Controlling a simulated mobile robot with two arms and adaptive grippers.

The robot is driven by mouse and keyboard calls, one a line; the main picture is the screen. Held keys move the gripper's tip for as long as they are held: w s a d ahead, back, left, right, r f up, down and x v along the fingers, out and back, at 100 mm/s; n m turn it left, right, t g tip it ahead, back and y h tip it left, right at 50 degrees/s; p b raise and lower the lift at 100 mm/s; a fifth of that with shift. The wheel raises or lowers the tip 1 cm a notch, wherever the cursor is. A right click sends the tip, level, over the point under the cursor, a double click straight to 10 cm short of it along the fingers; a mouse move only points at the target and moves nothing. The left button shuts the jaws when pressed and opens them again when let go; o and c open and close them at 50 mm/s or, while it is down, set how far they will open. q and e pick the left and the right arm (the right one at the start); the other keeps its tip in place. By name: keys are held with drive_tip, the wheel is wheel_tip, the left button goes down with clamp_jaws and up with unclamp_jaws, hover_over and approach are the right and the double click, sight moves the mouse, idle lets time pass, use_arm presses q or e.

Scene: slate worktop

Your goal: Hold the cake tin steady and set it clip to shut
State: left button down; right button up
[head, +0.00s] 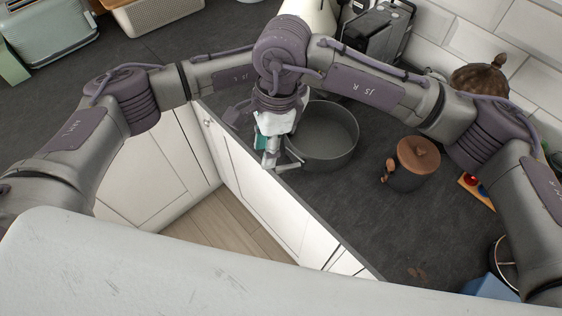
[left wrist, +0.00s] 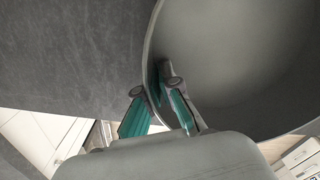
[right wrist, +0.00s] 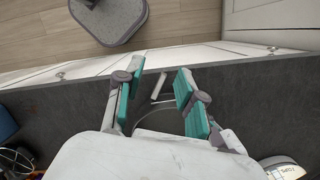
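The cake tin (head: 322,132), a round grey open-topped tin, stands on the worktop near its front edge. My left gripper (left wrist: 156,88) has one finger inside and one outside the tin's wall and looks closed on it; in the head view it is mostly hidden behind my right arm. The clip (head: 289,163), a pale metal lever, sticks out from the near side of the tin. My right gripper (head: 268,152) is beside that side, pointing down. In the right wrist view its fingers are apart, with the clip (right wrist: 159,86) seen in the gap between them, apparently untouched.
A dark pot with a brown lid (head: 417,158) stands right of the tin. A coffee machine (head: 378,38) is behind, against the tiled wall. A toaster (head: 45,38) is at far left. The worktop edge (head: 300,205) runs close in front of the tin. Dark worktop between tin and pot is clear.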

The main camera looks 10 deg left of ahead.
sight(281, 167)
drive_tip(key=w+d+r+m+t+h, duration=0.1)
drive_tip(key=w+d+t+h, duration=0.1)
drive_tip(key=w, duration=0.1)
drive_tip(key=f, duration=1.1)
drive_tip(key=shift+w+d+f, duration=0.1)
drive_tip(key=shift+d+f, duration=0.1)
clamp_jaws()
